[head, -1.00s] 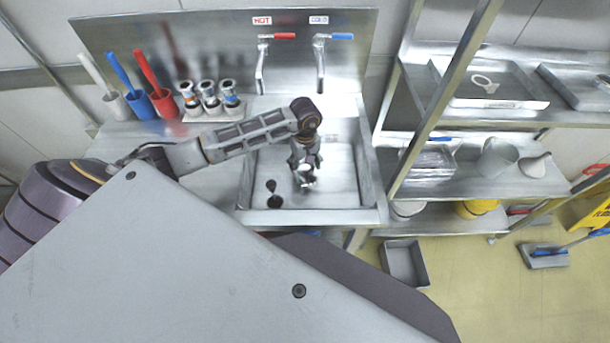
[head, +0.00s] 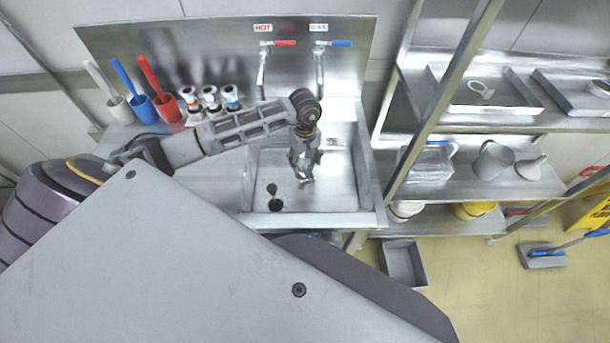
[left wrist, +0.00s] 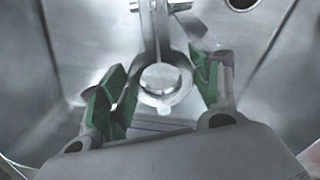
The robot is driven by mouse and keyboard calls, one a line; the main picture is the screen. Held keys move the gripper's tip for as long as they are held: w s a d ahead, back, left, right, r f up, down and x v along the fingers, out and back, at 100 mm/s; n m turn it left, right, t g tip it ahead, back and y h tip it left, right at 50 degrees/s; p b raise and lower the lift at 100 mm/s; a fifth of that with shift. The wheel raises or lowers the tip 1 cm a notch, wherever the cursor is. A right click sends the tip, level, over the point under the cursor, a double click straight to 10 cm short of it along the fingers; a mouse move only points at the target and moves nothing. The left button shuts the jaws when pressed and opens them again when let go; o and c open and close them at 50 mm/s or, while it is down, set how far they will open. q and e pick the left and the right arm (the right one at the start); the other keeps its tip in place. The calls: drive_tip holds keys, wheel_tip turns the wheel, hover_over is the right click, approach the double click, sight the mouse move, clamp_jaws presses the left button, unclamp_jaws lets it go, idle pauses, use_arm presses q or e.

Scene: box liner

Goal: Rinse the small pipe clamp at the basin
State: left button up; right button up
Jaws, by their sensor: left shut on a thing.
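My left gripper (head: 304,165) hangs over the steel basin (head: 345,190), below the taps. It is shut on the small pipe clamp (left wrist: 160,86), a pale metal ring between the green finger pads in the left wrist view. In the head view the clamp is small and mostly hidden by the fingers. The hot tap (head: 262,72) has a red lever, and the cold tap (head: 320,72) has a blue lever. No running water is discernible. My right gripper is not in view.
A dark drain (head: 275,205) is in the basin floor. A shelf rack (head: 470,122) with a tray (head: 525,98) and jugs stands at right.

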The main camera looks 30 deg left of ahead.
sight(305, 161)
use_arm(q)
drive_tip(key=shift+r+p, duration=0.75)
drive_tip(key=shift+r, duration=1)
drive_tip(key=shift+r+p, duration=0.35)
drive_tip(key=shift+r, duration=0.45)
drive_tip(key=shift+r+p, duration=0.45)
drive_tip(key=shift+r, duration=0.55)
wheel_tip(305, 161, up, 4)
drive_tip(key=shift+f+p, duration=0.15)
drive_tip(key=shift+p, duration=0.6)
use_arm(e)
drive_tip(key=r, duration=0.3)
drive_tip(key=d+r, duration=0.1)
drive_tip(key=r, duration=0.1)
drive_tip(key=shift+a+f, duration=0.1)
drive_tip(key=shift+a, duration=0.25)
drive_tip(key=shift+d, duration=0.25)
